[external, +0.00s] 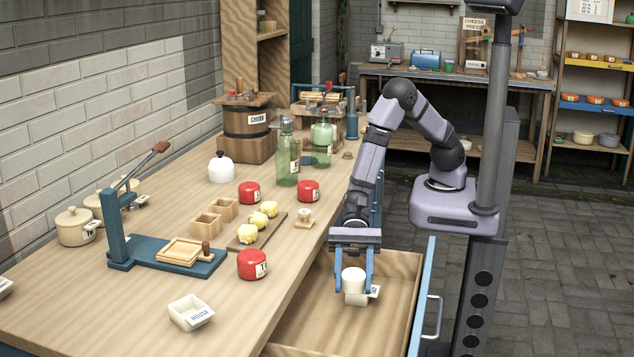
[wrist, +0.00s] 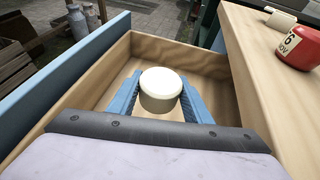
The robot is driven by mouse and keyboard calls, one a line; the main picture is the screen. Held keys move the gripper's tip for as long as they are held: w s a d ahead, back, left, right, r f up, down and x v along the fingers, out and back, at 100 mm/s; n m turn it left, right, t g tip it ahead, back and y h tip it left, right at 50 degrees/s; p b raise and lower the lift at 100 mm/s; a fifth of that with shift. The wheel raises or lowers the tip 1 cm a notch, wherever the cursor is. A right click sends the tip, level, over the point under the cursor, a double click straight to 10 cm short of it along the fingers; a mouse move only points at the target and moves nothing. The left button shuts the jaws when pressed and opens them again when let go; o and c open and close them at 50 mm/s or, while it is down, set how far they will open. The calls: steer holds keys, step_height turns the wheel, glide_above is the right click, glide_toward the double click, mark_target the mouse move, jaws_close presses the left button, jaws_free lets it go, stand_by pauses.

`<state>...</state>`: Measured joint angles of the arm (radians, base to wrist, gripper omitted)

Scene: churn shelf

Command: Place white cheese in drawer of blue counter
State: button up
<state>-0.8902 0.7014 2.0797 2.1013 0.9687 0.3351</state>
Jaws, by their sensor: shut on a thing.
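The white cheese (external: 353,279) is a round white block. It also shows in the wrist view (wrist: 160,90), between the two blue fingers. My gripper (external: 355,287) points down over the open drawer (external: 398,298) and is shut on the cheese. In the wrist view the cheese is inside the drawer walls, near the middle. A pale piece with a small label (external: 358,298) shows just under the cheese; I cannot tell whether it is a separate dish. The gap between the cheese and the drawer floor is hard to judge.
The drawer has a blue front (external: 422,292) with a handle and is pulled out from the wooden counter (external: 130,310). Red round cheeses (external: 252,264), a white HOUSE dish (external: 191,312) and a blue press (external: 122,240) stand on the counter. The visible drawer floor around my gripper is bare.

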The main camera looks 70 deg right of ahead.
mark_target(352, 323)
steer(key=shift+f, duration=4.15)
steer(key=shift+f+b, duration=0.55)
steer(key=shift+f, duration=0.05)
steer(key=o, duration=1.1)
steer(key=shift+s+d+f, duration=0.1)
steer(key=shift+f, duration=0.05)
